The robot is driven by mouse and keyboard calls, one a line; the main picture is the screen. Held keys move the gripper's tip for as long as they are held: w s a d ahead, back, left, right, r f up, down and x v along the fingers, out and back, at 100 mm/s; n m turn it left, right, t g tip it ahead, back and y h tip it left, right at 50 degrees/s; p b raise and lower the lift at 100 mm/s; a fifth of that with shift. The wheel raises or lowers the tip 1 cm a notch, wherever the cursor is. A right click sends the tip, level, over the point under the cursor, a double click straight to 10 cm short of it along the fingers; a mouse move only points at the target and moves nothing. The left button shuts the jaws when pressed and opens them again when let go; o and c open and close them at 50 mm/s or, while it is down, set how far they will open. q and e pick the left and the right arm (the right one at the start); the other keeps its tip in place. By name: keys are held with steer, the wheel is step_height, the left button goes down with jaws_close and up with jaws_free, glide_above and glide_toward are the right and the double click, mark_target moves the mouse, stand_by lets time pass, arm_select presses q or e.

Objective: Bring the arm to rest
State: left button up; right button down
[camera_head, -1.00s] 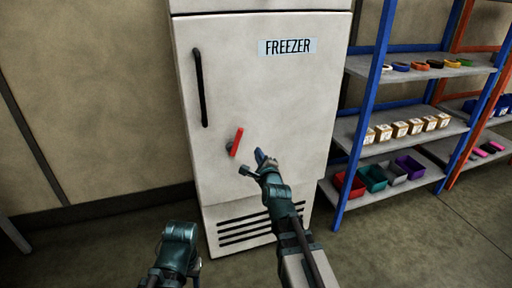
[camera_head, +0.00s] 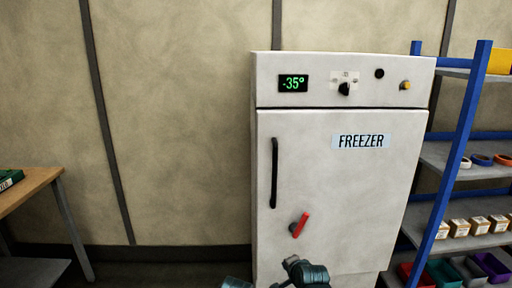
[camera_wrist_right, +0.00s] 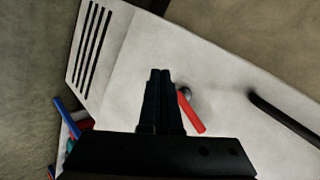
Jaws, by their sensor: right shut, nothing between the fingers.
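My right gripper (camera_wrist_right: 160,72) shows in the right wrist view, its two dark fingers together with nothing between them. It is in front of the white freezer (camera_wrist_right: 125,50), beside the red lever (camera_wrist_right: 191,111); I cannot tell how far from the door it is. In the head view the freezer (camera_head: 340,225) stands upright with its door shut, and the red lever (camera_head: 300,224) is tilted. Only a teal part of my right arm shows at the bottom edge there. A teal sliver lies left of it. My left gripper cannot be made out.
A blue-framed shelf (camera_head: 462,130) with small boxes (camera_head: 470,227) and coloured bins (camera_head: 442,272) stands right of the freezer. A wooden table (camera_head: 30,186) is at the far left. Bare wall and floor lie between table and freezer. The freezer display (camera_head: 293,83) reads -35°.

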arm_select(q)
step_height(320, 180, up, 14)
steer(key=p, duration=1.1)
steer(key=shift+r+p, duration=0.15)
steer(key=shift+p, duration=0.25)
arm_select(e)
steer(key=s+a+r+n+g+h, duration=0.1)
steer(key=s+r+n+g, duration=0.1)
steer(key=s+n, duration=0.3)
steer(key=s+a+r+n+g+h, duration=0.1)
steer(key=s+a+r+n+g, duration=0.1)
steer(key=s+n+g, duration=0.3)
steer(key=s+a+r+n+g+h, duration=0.1)
steer(key=s+a+r+n+g, duration=0.1)
steer(key=s+n, duration=0.4)
steer(key=s+g, duration=0.1)
steer(key=s, duration=0.4)
steer(key=shift+r, duration=0.15)
steer(key=c, duration=1.5)
jaws_free()
steer(key=shift+c, duration=0.2)
